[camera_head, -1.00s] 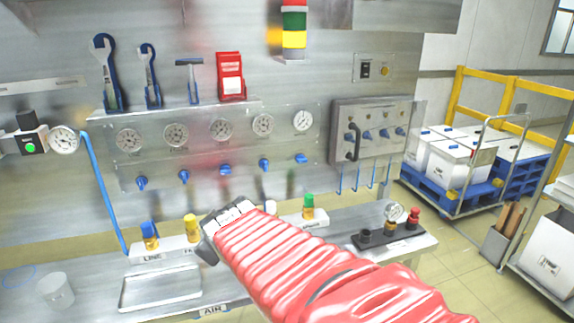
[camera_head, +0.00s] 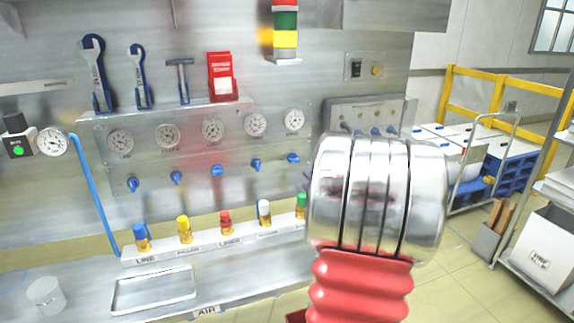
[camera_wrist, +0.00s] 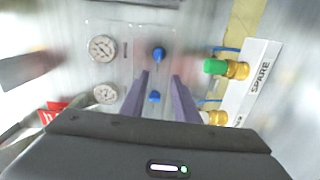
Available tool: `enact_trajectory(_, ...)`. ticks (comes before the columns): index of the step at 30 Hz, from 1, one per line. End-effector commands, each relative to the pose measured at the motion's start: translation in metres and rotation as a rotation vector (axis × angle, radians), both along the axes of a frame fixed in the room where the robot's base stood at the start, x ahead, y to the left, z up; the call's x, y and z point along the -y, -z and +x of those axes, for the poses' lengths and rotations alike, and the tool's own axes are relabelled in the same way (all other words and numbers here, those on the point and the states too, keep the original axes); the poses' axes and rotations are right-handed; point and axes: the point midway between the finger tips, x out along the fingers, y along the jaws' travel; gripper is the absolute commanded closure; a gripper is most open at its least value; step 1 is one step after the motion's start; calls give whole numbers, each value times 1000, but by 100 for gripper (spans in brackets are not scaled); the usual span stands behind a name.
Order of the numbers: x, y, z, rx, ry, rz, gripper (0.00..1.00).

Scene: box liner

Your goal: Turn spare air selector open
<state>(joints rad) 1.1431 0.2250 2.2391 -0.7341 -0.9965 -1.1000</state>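Five-gauge panel: its row of blue selectors shows in the head view, and the rightmost, the spare air selector (camera_head: 293,158), lines up above the green-capped fitting (camera_head: 301,204). In the wrist view, turned sideways, this selector (camera_wrist: 158,53) lies level with the green cap (camera_wrist: 215,67) on the SPARE-labelled strip (camera_wrist: 262,78). My gripper (camera_wrist: 161,78) is open and empty, its two fingers pointing at the panel. The neighbouring blue selector (camera_wrist: 154,96) shows between the fingers; the spare one lies beyond their tips, apart from them. Its exact handle angle is unclear. In the head view my silver wrist hides the fingers.
The fitting strip (camera_head: 205,245) runs along the bench below the panel. A grey valve box (camera_head: 365,112) is partly hidden behind my arm. A shallow tray (camera_head: 153,291) and a cup (camera_head: 45,296) stand at the left. Tools hang above the gauges.

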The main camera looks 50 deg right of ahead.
Motion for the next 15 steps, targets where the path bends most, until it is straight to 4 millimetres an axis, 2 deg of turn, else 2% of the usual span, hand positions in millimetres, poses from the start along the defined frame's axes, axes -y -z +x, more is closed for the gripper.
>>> enact_trajectory(4,10,4,-11,7,-8,-45,72)
enact_trajectory(15,10,3,-10,9,-11,-50,72)
